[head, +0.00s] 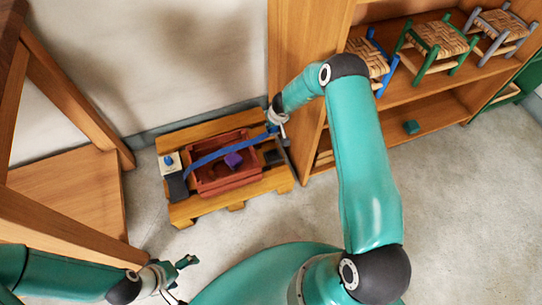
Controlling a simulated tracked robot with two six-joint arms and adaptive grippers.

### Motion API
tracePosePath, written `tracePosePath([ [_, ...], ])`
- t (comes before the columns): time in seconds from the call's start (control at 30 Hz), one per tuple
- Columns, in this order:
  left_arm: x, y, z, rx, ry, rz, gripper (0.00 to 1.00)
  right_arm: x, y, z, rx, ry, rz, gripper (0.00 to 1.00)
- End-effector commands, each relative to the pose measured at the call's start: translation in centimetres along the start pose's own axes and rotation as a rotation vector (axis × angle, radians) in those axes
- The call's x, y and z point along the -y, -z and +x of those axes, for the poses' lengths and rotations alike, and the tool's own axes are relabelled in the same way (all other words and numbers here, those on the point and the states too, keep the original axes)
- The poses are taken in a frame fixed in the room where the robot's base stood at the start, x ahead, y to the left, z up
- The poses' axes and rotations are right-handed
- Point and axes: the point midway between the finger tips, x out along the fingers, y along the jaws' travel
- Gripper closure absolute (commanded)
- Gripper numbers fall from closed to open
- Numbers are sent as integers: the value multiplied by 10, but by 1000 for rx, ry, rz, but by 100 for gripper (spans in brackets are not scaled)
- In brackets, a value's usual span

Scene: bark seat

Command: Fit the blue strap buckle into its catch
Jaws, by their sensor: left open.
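The blue strap (222,149) runs from a dark block (178,186) at the pallet's left, over a red crate, up to my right gripper (277,128). The strap's far end with the buckle meets this gripper, but the fingers are too small and hidden to tell whether they grip it. A dark piece (272,157), perhaps the catch, sits on the pallet right of the crate, just below the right gripper. My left gripper (186,280) is open and empty at the lower left, over the floor and well apart from the pallet.
The red crate (225,186) holds a purple block (233,160) and stands on a wooden pallet (250,190). A white box with a blue top (170,163) is at the pallet's left. Wooden frames stand left; a shelf (440,120) with stools stands right. Floor in front is clear.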

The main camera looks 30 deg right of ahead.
Motion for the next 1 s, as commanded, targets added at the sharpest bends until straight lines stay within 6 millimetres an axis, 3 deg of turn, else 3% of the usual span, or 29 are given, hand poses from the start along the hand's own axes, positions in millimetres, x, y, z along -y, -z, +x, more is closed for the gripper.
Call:
tracePosePath([
  [0.2,15,0,40,1,0,0,14,0,-24,56,2,1,-1,100],
  [0.5,29,0,80,1,0,0,14,0,-50,122,0,1,-2,100],
  [0.83,33,0,91,0,0,0,14,1,-59,144,-1,1,-2,100],
  [1.0,38,0,105,0,0,0,14,1,-69,168,0,1,-2,100],
])
